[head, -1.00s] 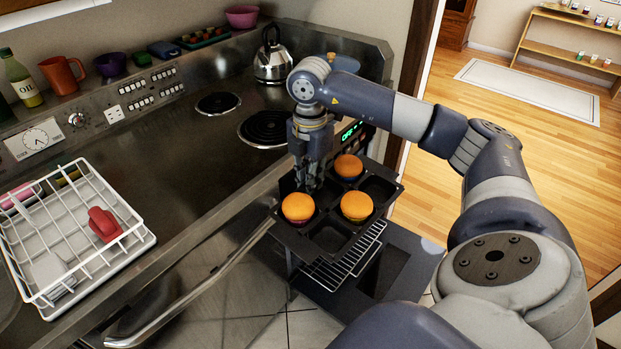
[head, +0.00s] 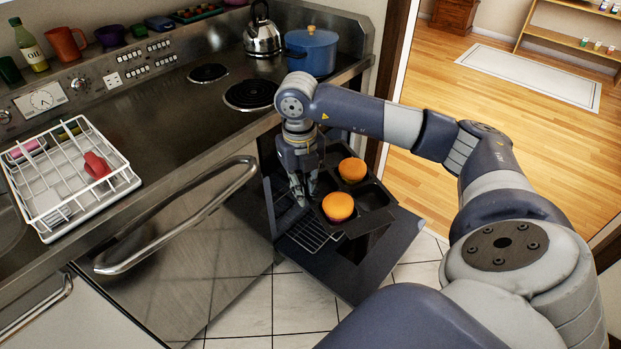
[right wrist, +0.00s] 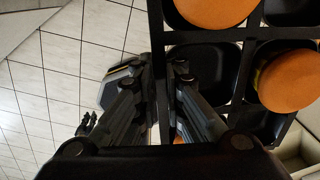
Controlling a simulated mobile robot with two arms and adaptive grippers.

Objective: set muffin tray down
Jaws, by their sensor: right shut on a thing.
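The dark muffin tray (head: 375,196) is over the pulled-down oven door (head: 393,243), close to the wire rack (head: 308,233). Two orange-topped muffins (head: 352,169) show in it in the head view. The right wrist view shows the tray (right wrist: 205,72) with two large muffin tops (right wrist: 288,78) and a bit of orange between my fingers. My right gripper (head: 303,196) is shut on the tray's left edge, pointing down; its fingers (right wrist: 165,75) straddle the tray wall in the wrist view. I cannot tell whether the tray touches anything below.
The stove top holds a kettle (head: 262,37) and a blue pot (head: 311,52). A white dish rack (head: 132,184) is at the left. A long metal handle (head: 180,222) juts from the front. Tiled floor (head: 290,318) is clear below.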

